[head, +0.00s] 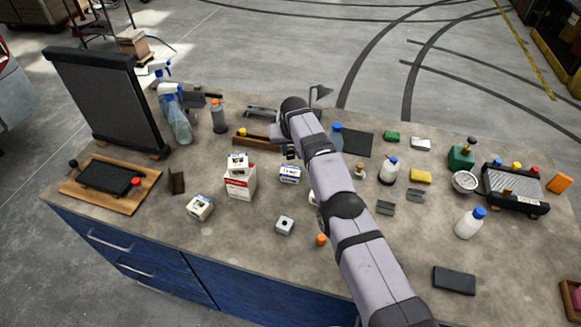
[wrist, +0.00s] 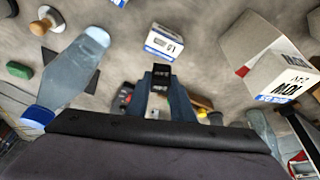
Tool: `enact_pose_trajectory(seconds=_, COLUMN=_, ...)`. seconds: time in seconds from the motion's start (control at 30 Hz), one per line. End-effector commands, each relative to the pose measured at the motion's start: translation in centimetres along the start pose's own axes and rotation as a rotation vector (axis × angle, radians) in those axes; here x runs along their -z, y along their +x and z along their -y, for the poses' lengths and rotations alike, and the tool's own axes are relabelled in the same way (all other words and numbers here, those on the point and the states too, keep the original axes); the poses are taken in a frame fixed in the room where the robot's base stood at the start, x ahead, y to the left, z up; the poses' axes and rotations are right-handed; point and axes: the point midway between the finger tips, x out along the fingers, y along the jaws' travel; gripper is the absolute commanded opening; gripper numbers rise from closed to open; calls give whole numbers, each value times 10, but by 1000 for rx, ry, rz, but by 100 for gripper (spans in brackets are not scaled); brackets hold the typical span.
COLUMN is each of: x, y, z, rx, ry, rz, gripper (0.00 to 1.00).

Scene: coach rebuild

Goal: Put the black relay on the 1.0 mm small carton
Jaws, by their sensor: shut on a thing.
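My gripper (wrist: 161,78) is shut on the black relay (wrist: 161,72), a small dark block between the two fingertips in the wrist view. A small white carton with a blue band (wrist: 165,42) lies just beyond the relay in the wrist view; its marking looks like 1.0 but is hard to read. In the head view a white and blue carton (head: 290,174) stands on the bench just in front of my gripper (head: 291,153), which the arm mostly hides. I cannot tell the gap between relay and carton. The relay is not clear in the head view.
Left of that carton, a small carton (head: 238,163) sits on a red and white box (head: 240,187). Another carton (head: 200,207) and a grey cube (head: 284,227) stand nearer the front. A blue-capped bottle (wrist: 72,68) is close in the wrist view. Bare bench lies around the front carton.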

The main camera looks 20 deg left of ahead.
Motion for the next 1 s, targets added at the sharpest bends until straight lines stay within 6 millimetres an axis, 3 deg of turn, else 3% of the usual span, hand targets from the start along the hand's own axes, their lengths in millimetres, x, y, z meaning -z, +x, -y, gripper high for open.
enact_pose_trajectory(seconds=0.07, x=-6, y=15, z=0, rx=0, ry=0, rz=0, gripper=0)
enact_pose_trajectory(seconds=0.47, x=-7, y=17, z=0, rx=0, ry=0, rz=0, gripper=0)
enact_pose_trajectory(seconds=1.0, x=-22, y=54, z=0, rx=0, ry=0, rz=1, gripper=0)
